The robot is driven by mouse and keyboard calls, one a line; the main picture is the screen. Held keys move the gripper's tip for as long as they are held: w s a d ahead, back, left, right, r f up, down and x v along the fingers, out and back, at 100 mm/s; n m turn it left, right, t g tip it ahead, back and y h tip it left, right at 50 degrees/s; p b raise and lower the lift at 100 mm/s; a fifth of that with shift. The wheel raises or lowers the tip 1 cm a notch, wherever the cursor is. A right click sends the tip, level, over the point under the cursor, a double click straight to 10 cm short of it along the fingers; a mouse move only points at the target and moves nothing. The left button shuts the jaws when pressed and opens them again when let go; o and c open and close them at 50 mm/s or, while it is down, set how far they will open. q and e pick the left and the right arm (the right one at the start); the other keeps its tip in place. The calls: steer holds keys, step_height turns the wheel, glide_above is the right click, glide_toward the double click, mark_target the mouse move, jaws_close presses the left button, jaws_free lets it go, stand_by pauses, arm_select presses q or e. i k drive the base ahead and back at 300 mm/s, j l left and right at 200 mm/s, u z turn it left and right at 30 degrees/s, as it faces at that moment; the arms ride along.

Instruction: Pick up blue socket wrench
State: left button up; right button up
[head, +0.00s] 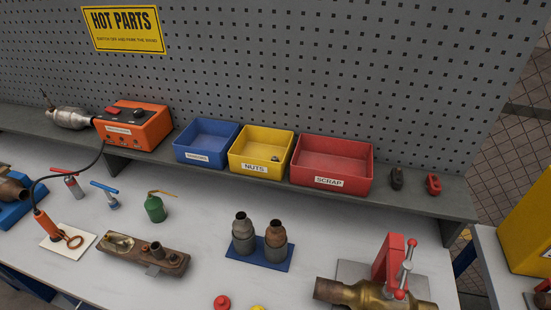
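The blue socket wrench (106,194) is on the left part of the white worktop in the head view. It has a blue T-shaped handle and a short grey shaft with a blue lower end. Nothing is touching it. A similar tool with a red part (71,184) is just to its left. Neither of my grippers is in view.
A green oil can (155,208) stands right of the wrench. An orange-handled tool (43,224) with a black cable lies front left. A wooden block (143,254) with metal parts is in front. Blue, yellow and red bins (330,182) line the rear shelf. A brass part sits in a red clamp (388,262).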

mark_target(112, 202)
steer(key=k+j+u, duration=0.15)
steer(key=j+u, duration=0.2)
steer(key=u, duration=0.15)
steer(key=k+j+u, duration=0.1)
steer(key=j+u, duration=0.25)
steer(key=u, duration=0.15)
